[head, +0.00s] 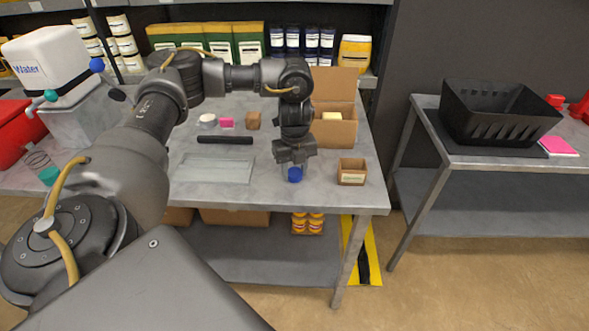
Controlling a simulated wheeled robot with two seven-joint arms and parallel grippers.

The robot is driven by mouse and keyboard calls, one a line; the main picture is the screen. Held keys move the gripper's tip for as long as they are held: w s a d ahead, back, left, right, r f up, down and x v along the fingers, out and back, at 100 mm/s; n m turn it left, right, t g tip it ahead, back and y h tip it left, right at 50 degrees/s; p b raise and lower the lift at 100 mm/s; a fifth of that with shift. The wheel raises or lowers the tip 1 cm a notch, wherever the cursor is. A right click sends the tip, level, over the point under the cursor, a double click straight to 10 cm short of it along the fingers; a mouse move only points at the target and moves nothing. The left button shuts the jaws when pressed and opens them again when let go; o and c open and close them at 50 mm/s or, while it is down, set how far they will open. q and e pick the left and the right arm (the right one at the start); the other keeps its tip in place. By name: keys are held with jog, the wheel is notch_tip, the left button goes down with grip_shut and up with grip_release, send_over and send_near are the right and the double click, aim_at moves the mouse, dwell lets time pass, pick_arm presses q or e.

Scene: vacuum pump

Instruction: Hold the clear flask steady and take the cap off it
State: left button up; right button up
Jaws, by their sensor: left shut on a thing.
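My left gripper (294,156) reaches in over the middle table and points down near its front right part. It is shut on a small round blue thing (295,174), which shows just below its fingers. I cannot tell whether this blue thing is a cap, and no flask body shows under it. A clear vessel with dark lines (38,159) and a teal end (49,175) lies tilted at the far left, partly hidden by my arm. I cannot tell whether it is the clear flask. My right gripper is not in view.
The middle table (330,197) holds a clear flat tray (213,168), a black bar (224,140), a small open box (352,171) and a larger cardboard box (335,130). A black crate (498,112) stands on the right table. A white water container (45,62) is at left.

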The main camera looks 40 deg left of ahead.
aim_at(294, 173)
pick_arm(q)
jog(key=o, duration=1.1)
jog(key=shift+f, duration=0.15)
jog(key=shift+r, duration=0.4)
notch_tip(294, 173, up, 12)
jog(key=shift+f+p, duration=0.2)
jog(key=shift+p, duration=0.35)
jog(key=shift+f, duration=0.1)
